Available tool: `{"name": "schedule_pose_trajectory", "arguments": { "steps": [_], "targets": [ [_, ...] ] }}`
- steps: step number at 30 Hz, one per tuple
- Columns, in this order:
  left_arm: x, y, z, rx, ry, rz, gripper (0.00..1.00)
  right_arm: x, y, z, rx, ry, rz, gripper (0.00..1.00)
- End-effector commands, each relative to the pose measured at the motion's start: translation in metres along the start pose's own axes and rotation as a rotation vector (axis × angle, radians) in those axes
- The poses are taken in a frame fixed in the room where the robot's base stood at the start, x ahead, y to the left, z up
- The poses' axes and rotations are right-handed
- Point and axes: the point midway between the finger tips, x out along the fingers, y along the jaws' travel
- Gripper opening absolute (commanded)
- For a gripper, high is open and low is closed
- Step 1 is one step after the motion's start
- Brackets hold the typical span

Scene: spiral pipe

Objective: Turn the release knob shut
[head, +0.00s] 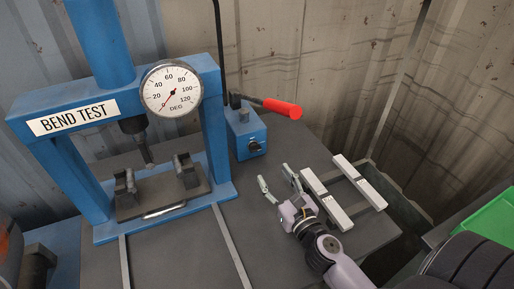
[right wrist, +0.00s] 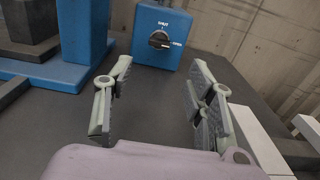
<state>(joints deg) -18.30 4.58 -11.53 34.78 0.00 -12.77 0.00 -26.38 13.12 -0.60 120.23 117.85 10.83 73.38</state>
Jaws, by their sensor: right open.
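The release knob (head: 255,146) is a small black knob on the front of a blue pump box (head: 243,128) beside the press. In the right wrist view the knob (right wrist: 159,40) sits between a SHUT label above and an OPEN label at its right. Its grip lies roughly sideways, with a pale mark toward OPEN. My right gripper (head: 276,178) is open and empty, a little in front of the box and apart from the knob. In the right wrist view the knob shows beyond the gap between the fingers (right wrist: 162,85). My left gripper is not in view.
A blue bend-test press (head: 214,120) with a round dial gauge (head: 171,89) stands at left. A red-handled lever (head: 281,107) sticks out above the box. Two pale bars (head: 327,199) lie right of my gripper. A green bin (head: 492,222) is at far right.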

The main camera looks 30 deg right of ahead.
Motion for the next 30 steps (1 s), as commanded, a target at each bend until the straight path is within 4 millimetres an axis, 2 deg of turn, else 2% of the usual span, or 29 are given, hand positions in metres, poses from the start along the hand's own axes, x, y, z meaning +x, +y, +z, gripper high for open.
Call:
{"name": "schedule_pose_trajectory", "arguments": {
  "steps": [1,9,15,21,30],
  "targets": [
    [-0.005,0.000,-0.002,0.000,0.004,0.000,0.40,0.011,0.000,0.003,-0.001,-0.002,0.001,0.50],
    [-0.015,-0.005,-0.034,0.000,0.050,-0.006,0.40,0.063,0.000,0.003,-0.002,-0.003,0.001,0.50],
    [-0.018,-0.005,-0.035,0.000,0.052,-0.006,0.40,0.096,0.001,0.001,-0.001,-0.001,0.001,0.50],
    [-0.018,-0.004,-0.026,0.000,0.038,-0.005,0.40,0.113,0.001,0.000,0.000,0.001,0.001,0.50],
    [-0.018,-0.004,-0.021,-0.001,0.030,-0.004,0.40,0.116,0.001,0.000,-0.001,0.001,0.001,0.50]
  ]
}}
